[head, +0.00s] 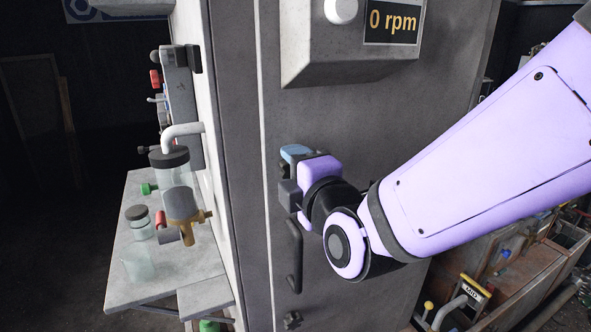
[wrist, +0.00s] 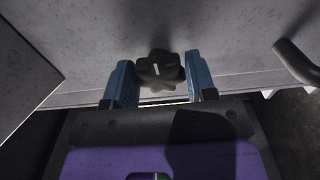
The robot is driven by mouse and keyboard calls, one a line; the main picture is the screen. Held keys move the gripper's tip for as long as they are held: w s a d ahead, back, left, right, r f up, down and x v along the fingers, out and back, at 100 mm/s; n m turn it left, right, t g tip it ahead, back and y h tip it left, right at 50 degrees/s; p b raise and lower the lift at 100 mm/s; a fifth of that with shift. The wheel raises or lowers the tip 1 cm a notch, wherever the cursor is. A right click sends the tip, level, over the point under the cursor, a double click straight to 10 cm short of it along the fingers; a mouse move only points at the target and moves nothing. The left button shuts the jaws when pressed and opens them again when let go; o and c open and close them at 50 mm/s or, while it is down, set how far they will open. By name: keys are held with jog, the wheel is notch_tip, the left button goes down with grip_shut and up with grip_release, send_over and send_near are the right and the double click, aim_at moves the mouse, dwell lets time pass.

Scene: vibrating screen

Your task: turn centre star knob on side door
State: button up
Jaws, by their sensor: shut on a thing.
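A dark star knob (wrist: 160,68) with a pale mark on its face sits on the grey side door (wrist: 240,62) in the wrist view. My gripper (wrist: 161,82) has its two blue fingers on either side of the knob, shut on it. In the head view my gripper (head: 297,153) is against the side door (head: 350,120), above the dark door handle (head: 294,255). The knob is hidden behind my gripper there. Another star knob (head: 292,320) shows lower on the door.
A grey box with a "0 rpm" display (head: 391,22) juts out above my gripper. A bench (head: 200,262) with jars stands left of the machine. A lever marked MID (head: 473,288) and bins are at lower right. The handle (wrist: 298,62) is close on the right in the wrist view.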

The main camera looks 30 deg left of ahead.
jog(key=o, duration=0.9)
jog(key=shift+d, duration=0.1)
jog(key=v, duration=1)
jog(key=shift+s+d, duration=0.25)
jog(key=w+d+r+m+g+h, duration=0.1)
jog(key=w+d+m+h, duration=0.35)
jog(key=d+m, duration=0.4)
jog(key=w+d+r+m+h, duration=0.1)
jog(key=w+d+m+h, duration=0.3)
jog(key=d, duration=0.8)
jog(key=s+d+m+g+h, duration=0.1)
jog(key=s+d+m, duration=0.2)
jog(key=d+m, duration=0.2)
jog(key=s+d+m+g+h, duration=0.2)
jog(key=s+d+m, duration=0.2)
jog(key=d, duration=0.5)
jog(key=s+d+m+g+h, duration=0.2)
jog(key=s+d+m, duration=0.2)
jog(key=d+m, duration=0.3)
jog(key=shift+d+r+h, duration=0.25)
jog(key=shift+d+r, duration=0.05)
jog(key=shift+d, duration=0.25)
